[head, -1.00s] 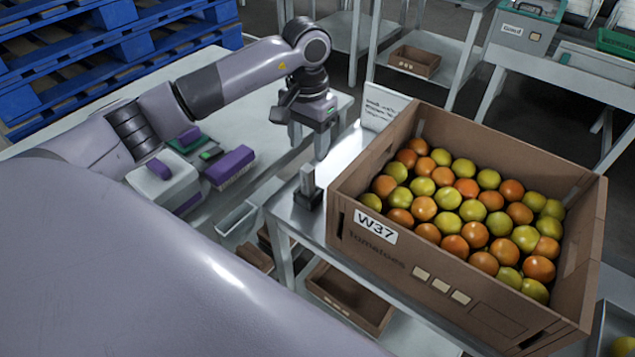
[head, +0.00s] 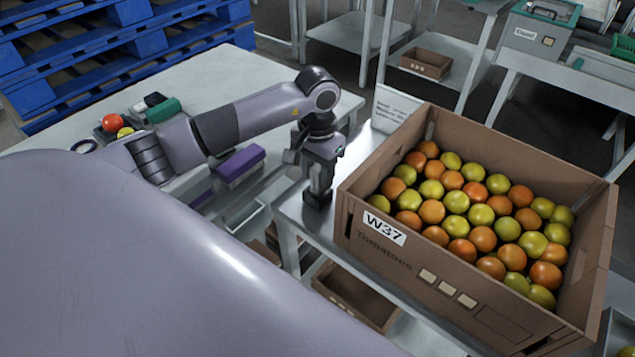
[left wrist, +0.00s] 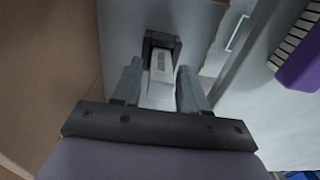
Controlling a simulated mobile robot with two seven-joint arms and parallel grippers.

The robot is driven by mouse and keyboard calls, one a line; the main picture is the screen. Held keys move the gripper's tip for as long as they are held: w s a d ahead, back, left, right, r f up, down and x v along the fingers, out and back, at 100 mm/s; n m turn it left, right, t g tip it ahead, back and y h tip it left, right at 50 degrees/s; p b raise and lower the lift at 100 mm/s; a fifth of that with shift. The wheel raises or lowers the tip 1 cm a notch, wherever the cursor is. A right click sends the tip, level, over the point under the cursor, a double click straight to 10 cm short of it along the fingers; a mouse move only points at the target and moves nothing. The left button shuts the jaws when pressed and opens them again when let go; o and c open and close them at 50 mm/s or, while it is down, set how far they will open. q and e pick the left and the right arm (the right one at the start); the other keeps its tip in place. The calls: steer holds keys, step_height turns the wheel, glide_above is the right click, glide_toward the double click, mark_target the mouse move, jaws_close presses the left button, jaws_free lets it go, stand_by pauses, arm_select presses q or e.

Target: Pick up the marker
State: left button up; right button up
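The marker (left wrist: 161,88) is a pale grey upright piece standing in a small dark holder (left wrist: 160,42) on the metal table. In the head view the dark holder (head: 317,198) shows beneath my left gripper (head: 319,180), and the marker is mostly hidden by the fingers. In the left wrist view my left gripper (left wrist: 160,88) is open, with one finger on each side of the marker. The gaps beside it look small. My right gripper is in neither view.
A cardboard crate of tomatoes (head: 385,265) labelled W37 stands close to the right of my left gripper. A white sign (head: 398,106) stands behind. On the left table a purple-topped brush (head: 240,164) lies under my left arm. Blue pallets (head: 150,45) stand behind.

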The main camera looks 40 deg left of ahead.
arm_select(q)
steer(key=c, duration=0.6)
step_height(320, 180, up, 20)
steer(key=shift+f+p, duration=0.2)
steer(key=shift+p, duration=0.4)
jaws_close()
step_height(320, 180, up, 6)
steer(key=p, duration=0.4)
steer(key=shift+f, duration=0.25)
